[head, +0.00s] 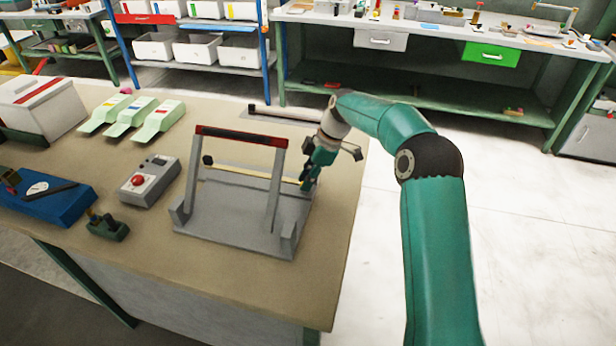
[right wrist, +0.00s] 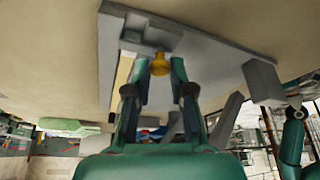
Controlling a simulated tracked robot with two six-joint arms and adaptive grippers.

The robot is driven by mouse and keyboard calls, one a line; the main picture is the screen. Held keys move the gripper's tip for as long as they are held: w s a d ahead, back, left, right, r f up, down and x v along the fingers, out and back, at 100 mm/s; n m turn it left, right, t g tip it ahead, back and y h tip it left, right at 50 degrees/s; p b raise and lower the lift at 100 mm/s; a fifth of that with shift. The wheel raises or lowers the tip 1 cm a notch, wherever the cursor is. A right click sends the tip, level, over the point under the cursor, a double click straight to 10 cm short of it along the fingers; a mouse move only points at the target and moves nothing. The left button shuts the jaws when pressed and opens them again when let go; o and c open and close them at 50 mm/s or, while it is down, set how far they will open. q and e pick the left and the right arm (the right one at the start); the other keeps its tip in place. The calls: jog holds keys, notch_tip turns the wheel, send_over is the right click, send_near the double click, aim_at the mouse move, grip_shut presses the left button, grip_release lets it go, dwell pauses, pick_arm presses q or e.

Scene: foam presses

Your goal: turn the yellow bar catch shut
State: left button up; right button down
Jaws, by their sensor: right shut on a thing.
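The grey press (head: 235,225) stands near the right side of the tan table, its frame upright under a red and black top bar (head: 240,134). A thin pale-yellow bar (head: 250,178) runs across behind the frame's posts. My right gripper (head: 307,184) is at the bar's right end, low beside the press. In the right wrist view its two fingers (right wrist: 160,72) are shut on a yellow knob (right wrist: 159,62) over the grey plate. The fingers hide part of the knob, and I cannot tell how the catch is seated. My left gripper is not in view.
A grey control box (head: 149,182) with a red button, a blue tray (head: 45,200) and a small dark-green item (head: 107,227) stand left of the press. Pale green pieces (head: 131,117) lie behind. The table's right edge is close to my right arm.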

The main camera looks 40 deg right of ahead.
jog(key=shift+d+r, duration=0.1)
jog(key=shift+d, duration=0.05)
jog(key=c, duration=1)
grip_release()
jog(key=shift+c, duration=0.2)
jog(key=v, duration=1.1)
jog(key=shift+d+r, duration=0.15)
jog(key=shift+r, duration=0.15)
